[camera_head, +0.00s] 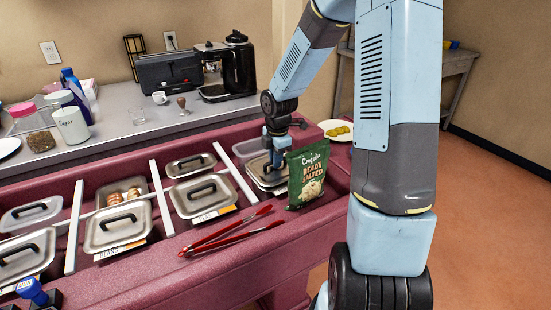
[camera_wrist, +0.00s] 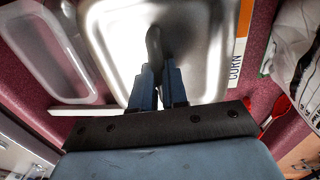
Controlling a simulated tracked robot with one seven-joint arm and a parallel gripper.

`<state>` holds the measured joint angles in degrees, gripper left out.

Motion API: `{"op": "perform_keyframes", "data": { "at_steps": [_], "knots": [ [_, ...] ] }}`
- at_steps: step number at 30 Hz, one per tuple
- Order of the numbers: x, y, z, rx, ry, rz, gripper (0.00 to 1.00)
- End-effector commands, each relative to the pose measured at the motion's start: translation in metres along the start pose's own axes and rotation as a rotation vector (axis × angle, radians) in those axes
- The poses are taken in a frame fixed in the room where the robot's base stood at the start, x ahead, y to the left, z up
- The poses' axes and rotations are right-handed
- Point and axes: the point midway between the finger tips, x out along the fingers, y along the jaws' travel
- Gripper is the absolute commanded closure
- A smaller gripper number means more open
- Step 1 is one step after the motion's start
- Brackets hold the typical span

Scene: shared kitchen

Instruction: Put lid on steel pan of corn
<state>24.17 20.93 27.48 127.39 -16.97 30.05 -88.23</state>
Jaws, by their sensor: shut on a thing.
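My gripper (camera_head: 277,158) is over a steel lid (camera_head: 258,172) near the right end of the maroon counter. In the wrist view, its two blue fingers (camera_wrist: 158,92) are shut on the lid's dark handle (camera_wrist: 154,48). The lid (camera_wrist: 200,50) shows there as a pale rounded rectangle. A label reading CORN (camera_wrist: 235,68) lies along its right side. A steel edge (camera_head: 272,189) shows just under the lid in the head view. The lid hides the pan's inside, and I cannot tell whether it is seated or slightly raised.
A green crisps bag (camera_head: 308,174) stands close to the right of the lid. Red tongs (camera_head: 228,232) lie in front. Other lidded pans (camera_head: 202,195) are to the left, and a clear tub (camera_head: 250,148) is behind. A plate with yellow-green slices (camera_head: 337,131) is at the back right.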

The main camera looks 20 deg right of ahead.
Motion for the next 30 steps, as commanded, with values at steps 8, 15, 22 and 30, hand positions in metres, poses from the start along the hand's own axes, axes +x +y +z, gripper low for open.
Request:
{"op": "perform_keyframes", "data": {
  "at_steps": [8,15,22,30],
  "knots": [
    [0.0069,-0.0007,-0.0001,-0.001,0.0,-0.001,1.0],
    [0.0078,-0.0007,0.0,-0.001,0.0,0.0,0.78],
    [0.0078,-0.0007,0.0,-0.001,0.0,0.0,0.61],
    [0.0041,-0.0002,-0.0002,-0.001,-0.001,0.001,0.61]
  ]
}}
